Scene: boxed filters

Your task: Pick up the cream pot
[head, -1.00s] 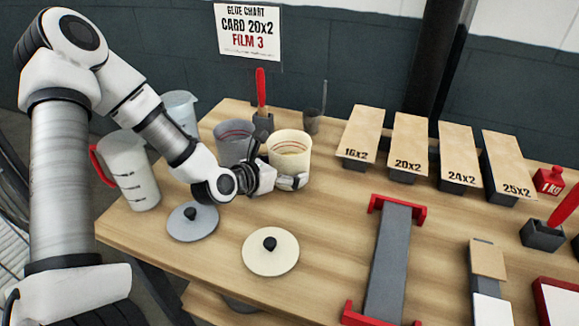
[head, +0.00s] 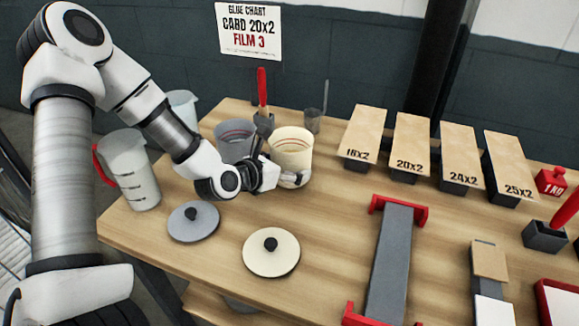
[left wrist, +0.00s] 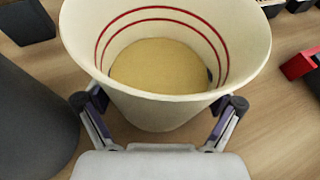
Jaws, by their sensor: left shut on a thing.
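The cream pot (head: 291,147) stands upright near the back left of the table, right of the grey pot. In the left wrist view the cream pot (left wrist: 160,112) fills the middle, with red rings inside and a tan filling at its bottom. My left gripper (head: 284,177) is shut on the cream pot, a finger on each side of its wall. The fingers also show in the left wrist view (left wrist: 160,110). Whether the base is clear of the table is hard to tell. My right gripper is not in view.
The grey pot (head: 234,141) is close on the left. A cream lid (head: 271,262) and a grey lid (head: 194,228) lie in front. Clear jugs, one with a red handle (head: 130,168), stand at the left. Labelled boards (head: 362,135) are to the right. A grey fixture with red ends (head: 390,262) lies front right.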

